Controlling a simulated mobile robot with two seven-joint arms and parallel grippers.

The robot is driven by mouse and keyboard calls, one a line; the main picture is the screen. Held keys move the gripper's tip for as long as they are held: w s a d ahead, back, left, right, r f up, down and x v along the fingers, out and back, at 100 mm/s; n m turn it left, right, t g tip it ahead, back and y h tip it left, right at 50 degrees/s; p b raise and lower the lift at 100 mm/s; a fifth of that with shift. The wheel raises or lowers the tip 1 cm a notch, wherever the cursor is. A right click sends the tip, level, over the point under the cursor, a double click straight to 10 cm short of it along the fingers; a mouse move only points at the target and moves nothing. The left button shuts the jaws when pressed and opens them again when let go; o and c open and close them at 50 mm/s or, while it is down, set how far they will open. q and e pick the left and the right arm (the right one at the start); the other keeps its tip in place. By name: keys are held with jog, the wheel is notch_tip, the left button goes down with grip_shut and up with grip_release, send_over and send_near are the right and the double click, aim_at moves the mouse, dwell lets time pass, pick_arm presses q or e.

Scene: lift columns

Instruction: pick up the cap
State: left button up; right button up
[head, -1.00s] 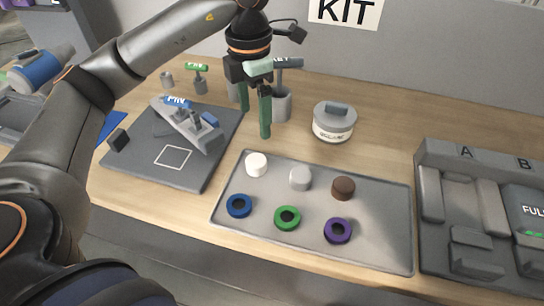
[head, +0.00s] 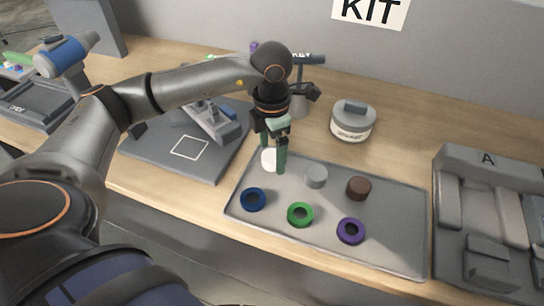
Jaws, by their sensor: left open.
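A small white round cap (head: 269,161) sits at the back left of the grey tray (head: 390,255). My left gripper (head: 273,159) points down at it, open, with its green fingers around or just in front of the cap. I cannot tell whether they touch it. The fingers hide part of the cap. Blue (head: 253,199), green (head: 300,214) and purple (head: 351,231) rings lie in the front row. My right gripper is not in view.
A grey lidded pot (head: 352,122) stands behind the tray. A dark board with a clamp-like fixture (head: 208,120) is at the left. A grey compartment holder (head: 470,158) stands close to the tray's right side. Tools stand behind my left gripper.

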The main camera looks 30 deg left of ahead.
pick_arm(q)
jog(key=shift+c, duration=0.3)
jog(key=c, duration=1.4)
